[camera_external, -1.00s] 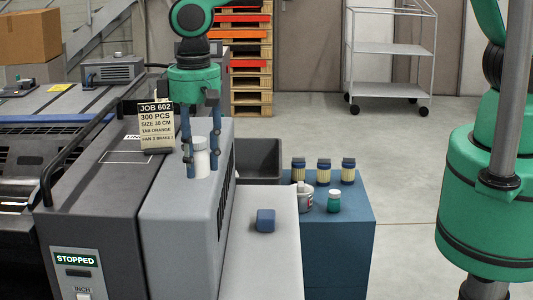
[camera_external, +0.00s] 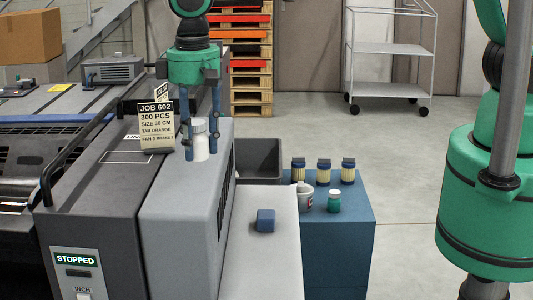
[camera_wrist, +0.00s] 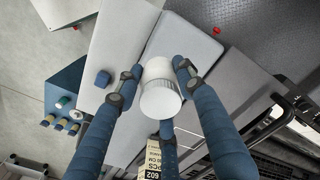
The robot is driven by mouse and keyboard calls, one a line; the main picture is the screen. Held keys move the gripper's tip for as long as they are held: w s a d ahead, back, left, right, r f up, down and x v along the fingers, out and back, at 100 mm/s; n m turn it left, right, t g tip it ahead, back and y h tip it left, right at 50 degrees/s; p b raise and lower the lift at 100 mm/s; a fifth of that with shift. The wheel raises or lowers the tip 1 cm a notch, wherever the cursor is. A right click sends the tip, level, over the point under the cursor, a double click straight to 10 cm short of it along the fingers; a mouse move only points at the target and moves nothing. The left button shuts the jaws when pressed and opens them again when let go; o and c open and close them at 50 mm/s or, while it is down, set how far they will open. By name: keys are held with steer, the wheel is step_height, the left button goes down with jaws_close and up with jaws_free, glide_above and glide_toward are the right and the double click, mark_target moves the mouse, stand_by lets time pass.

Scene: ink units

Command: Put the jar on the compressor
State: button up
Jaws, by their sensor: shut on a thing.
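The jar is white with a ribbed white lid (camera_external: 200,142). My gripper (camera_external: 201,150) is shut on it, with its blue fingers around its sides. The jar is upright, over the top of the light grey cabinet with side vents (camera_external: 185,200); I cannot tell whether it touches that top. In the wrist view the jar (camera_wrist: 160,90) sits between the fingers of my gripper (camera_wrist: 156,78). No thing is labelled compressor; the vented cabinet may be it, or the small finned grey unit (camera_external: 112,70) at the back left.
A job sign (camera_external: 156,128) stands close left of the fingers. A blue block (camera_external: 265,220) lies on the pale bench (camera_external: 262,262). A blue cabinet (camera_external: 350,215) holds several small jars and a mug (camera_external: 304,196). A dark bin (camera_external: 260,160) is behind the bench.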

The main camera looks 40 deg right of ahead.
steer(key=shift+w+r, duration=0.1)
steer(key=shift+r, duration=0.8)
steer(key=w+d+m+b, duration=0.25)
steer(key=w+d, duration=0.35)
steer(key=d, duration=0.6)
steer(key=w+d+m+b, duration=0.1)
steer(key=w+d+m, duration=0.35)
steer(key=d, duration=0.85)
steer(key=w+d+m+b, duration=0.1)
steer(key=w+d+b, duration=0.1)
steer(key=w+d, duration=0.8)
steer(key=s+d+m+b, duration=0.2)
steer(key=s+d+m, duration=0.15)
steer(key=d, duration=1.05)
steer(key=s+d+m+b, duration=0.2)
steer(key=s+d, duration=0.2)
steer(key=d, duration=1.1)
steer(key=s+d+m+b, duration=0.1)
steer(key=s+d+m, duration=0.2)
steer(key=d, duration=1.1)
steer(key=f, duration=4.5)
steer(key=shift+s+d+f, duration=0.15)
steer(key=shift+d+f, duration=0.05)
steer(key=shift+f, duration=0.1)
